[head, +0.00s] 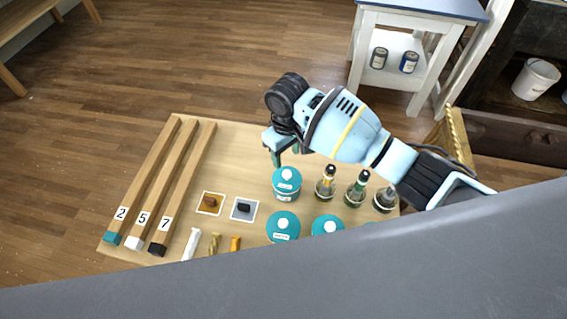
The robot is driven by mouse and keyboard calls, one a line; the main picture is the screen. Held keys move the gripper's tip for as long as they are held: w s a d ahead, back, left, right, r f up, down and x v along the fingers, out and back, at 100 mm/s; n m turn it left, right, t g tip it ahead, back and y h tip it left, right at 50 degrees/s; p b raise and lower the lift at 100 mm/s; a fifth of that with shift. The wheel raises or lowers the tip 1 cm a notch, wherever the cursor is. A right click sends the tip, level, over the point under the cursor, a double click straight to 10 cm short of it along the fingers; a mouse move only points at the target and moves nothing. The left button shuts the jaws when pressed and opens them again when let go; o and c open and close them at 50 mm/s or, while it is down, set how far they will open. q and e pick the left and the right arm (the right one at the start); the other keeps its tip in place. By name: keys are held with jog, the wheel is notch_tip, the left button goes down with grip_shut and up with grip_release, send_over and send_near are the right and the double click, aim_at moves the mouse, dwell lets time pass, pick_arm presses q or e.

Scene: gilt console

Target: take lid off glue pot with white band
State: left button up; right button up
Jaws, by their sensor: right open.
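Several round teal pots with teal lids and pale knobs stand on the wooden console top. One pot (287,190) stands at the back, and two more, a front-left pot (283,228) and a front-right pot (327,225), stand nearer. The front ones are partly cut off by the grey edge. Small pale labels show, but I cannot tell which pot has a white band. My right gripper (281,155) is open and empty, just above and behind the back pot, with its fingers pointing down. My left gripper is not in view.
Dark bottles (326,184) stand right of the back pot, under my right arm. Three long bars (160,185) numbered 2, 5 and 7 lie at left. Two small square cards (243,209) and several tubes (191,244) lie between.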

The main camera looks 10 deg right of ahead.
aim_at(287, 173)
jog(key=shift+w, duration=0.1)
jog(key=shift+s+f, duration=0.2)
jog(key=shift+s, duration=0.1)
jog(key=shift+s+f, duration=0.15)
jog(key=shift+f, duration=1.15)
jog(key=shift+d+f+b, duration=0.1)
jog(key=shift+f+b, duration=0.4)
jog(key=shift+f, duration=1.85)
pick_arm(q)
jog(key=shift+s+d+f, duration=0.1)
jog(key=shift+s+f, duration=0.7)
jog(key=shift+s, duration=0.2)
pick_arm(e)
jog(key=shift+c, duration=0.2)
